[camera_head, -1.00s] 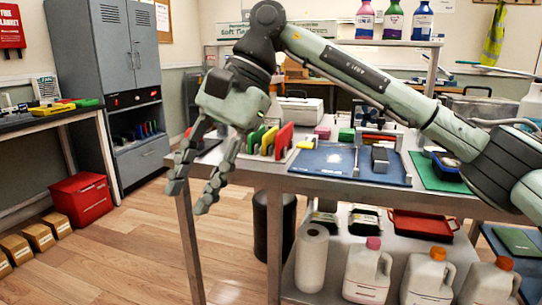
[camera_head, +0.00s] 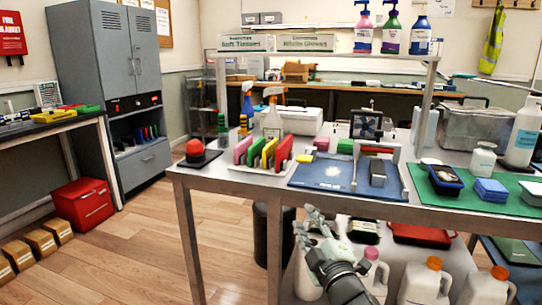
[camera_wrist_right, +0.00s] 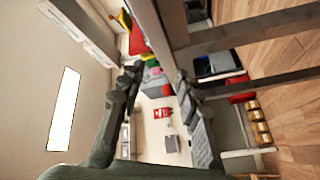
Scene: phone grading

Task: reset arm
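My right gripper (camera_head: 308,222) shows low in the middle of the head view, in front of the workbench's front edge and below its top. Its fingers point up and away from the camera. In the right wrist view, the two fingers (camera_wrist_right: 155,85) stand apart with nothing between them, so it is open and empty. My left gripper is in neither view.
The metal workbench (camera_head: 225,182) holds a colourful phone rack (camera_head: 262,152), a blue mat (camera_head: 310,173), a green mat (camera_head: 415,180) and a red button (camera_head: 194,149). White jugs (camera_head: 425,283) stand on the shelf below. Open floor (camera_head: 140,240) lies left of the bench.

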